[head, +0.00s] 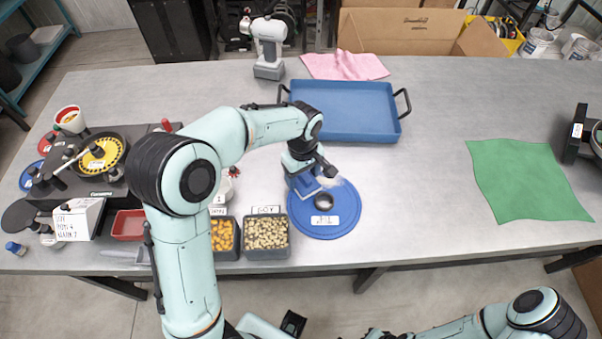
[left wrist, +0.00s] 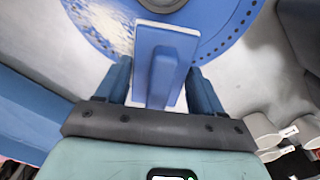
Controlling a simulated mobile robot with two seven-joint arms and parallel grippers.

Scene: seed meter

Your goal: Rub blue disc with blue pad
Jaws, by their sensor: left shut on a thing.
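The blue disc (head: 345,225) lies flat on the table in front of the blue tray, with a dark round hub and a white label on it. It fills the top of the left wrist view (left wrist: 215,35), with a row of small holes near its rim. A whitish speckled patch shows on the disc. My left gripper (head: 303,178) is shut on the blue pad (left wrist: 160,65), a block with a pale edge. The pad is over the disc beside the hub; I cannot tell whether it touches. My right arm shows low at the right, but its gripper is out of view.
A blue tray (head: 345,108) with black handles stands behind the disc. Bins of seeds (head: 266,252) stand close at its left. A black machine with a yellow plate (head: 97,155) is farther left. A green cloth (head: 525,180) lies at right, with bare table between.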

